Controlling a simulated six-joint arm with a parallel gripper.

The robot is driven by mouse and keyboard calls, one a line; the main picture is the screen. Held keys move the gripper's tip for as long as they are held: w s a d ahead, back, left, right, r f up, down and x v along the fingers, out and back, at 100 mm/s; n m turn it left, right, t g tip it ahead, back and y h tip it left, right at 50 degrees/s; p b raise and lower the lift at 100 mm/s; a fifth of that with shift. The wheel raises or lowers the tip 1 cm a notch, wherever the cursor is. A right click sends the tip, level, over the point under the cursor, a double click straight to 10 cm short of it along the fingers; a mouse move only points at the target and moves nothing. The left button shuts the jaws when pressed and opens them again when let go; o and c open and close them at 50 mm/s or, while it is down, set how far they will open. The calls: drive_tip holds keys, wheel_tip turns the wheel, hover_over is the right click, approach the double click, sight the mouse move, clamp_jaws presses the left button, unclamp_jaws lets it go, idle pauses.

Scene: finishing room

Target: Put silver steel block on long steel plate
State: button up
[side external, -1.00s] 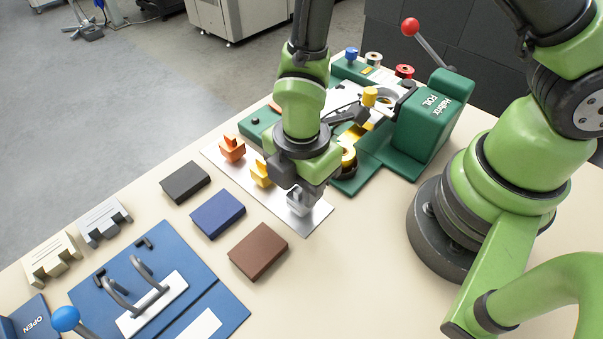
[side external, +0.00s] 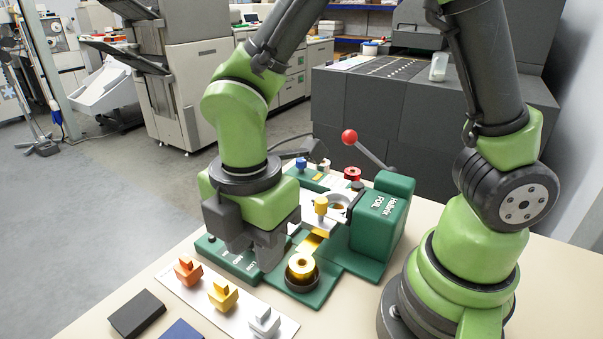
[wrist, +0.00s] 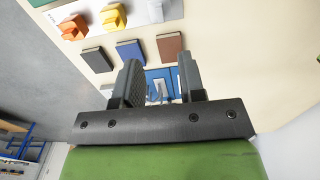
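The silver steel block (side external: 264,323) stands on the near end of the long steel plate (side external: 203,291), at the bottom of the side view. It shows partly at the top edge of the wrist view. An orange block (side external: 187,270) and a yellow block (side external: 222,295) stand in line with it on the same plate. My gripper (side external: 254,258) is raised above and behind the plate, apart from the silver block. In the wrist view its two fingers are spread with nothing between them, so it is open and empty.
The green foil machine (side external: 378,225) with a red-knobbed lever stands just behind the plate, close to my gripper. A black block (side external: 136,314), a blue block (side external: 183,331) and a brown block (wrist: 170,46) lie on the table in front. Bare table lies to the wrist view's right.

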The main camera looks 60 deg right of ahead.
drive_tip(key=s+d+r+m+t+y, duration=0.1)
drive_tip(key=s+d+r+m+t, duration=0.2)
drive_tip(key=r+m, duration=0.4)
drive_tip(key=s+d+r+m+t+y, duration=0.1)
drive_tip(key=s+d+r+m+t, duration=0.3)
drive_tip(key=m, duration=1.1)
drive_tip(key=d+r, duration=0.3)
drive_tip(key=shift+s+d+r, duration=0.35)
